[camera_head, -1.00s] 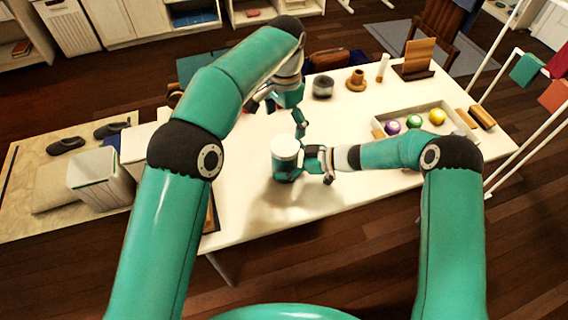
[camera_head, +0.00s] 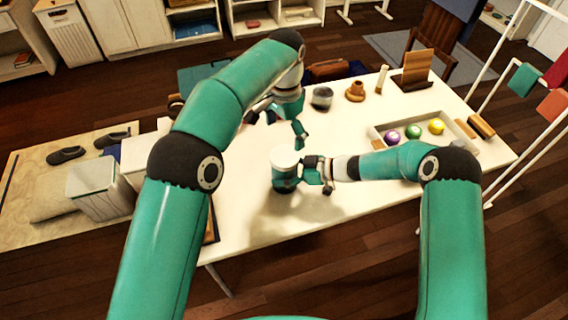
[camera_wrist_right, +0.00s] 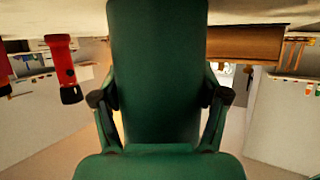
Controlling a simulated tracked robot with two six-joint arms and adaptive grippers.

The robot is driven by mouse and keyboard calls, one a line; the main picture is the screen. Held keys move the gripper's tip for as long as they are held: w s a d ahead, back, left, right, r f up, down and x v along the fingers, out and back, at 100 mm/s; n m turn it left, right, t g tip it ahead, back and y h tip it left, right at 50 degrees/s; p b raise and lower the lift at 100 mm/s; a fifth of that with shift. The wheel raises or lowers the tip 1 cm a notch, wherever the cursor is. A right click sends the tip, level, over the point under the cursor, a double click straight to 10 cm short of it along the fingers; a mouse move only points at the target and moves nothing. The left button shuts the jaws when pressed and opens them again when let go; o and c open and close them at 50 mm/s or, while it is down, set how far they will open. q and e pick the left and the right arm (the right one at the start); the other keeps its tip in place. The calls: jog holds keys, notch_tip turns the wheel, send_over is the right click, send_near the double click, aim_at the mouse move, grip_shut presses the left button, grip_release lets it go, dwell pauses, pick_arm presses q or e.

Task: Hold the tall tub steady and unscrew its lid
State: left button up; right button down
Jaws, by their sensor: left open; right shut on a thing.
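The tall tub (camera_head: 285,180) stands upright near the middle of the white table, with a dark teal body and a white lid (camera_head: 284,157) on top. My right gripper (camera_head: 316,171) is shut on the tub's body from the right. In the right wrist view the tub (camera_wrist_right: 158,70) is a green column between the two fingers of the right gripper (camera_wrist_right: 160,105). My left gripper (camera_head: 278,120) is open above the table behind the tub, apart from the lid. My left arm partly hides its fingers and the table there.
A shallow tray (camera_head: 410,125) with purple, green and yellow balls lies to the right. A dark jar (camera_head: 321,98) and a brown wooden piece (camera_head: 355,91) stand at the back. A red flashlight (camera_wrist_right: 63,65) shows in the right wrist view. The front table area is clear.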

aim_at(285, 155)
pick_arm(q)
jog(key=m, duration=1.7)
jog(key=shift+f+m, duration=0.25)
jog(key=shift+m, duration=0.15)
jog(key=shift+f, duration=3.75)
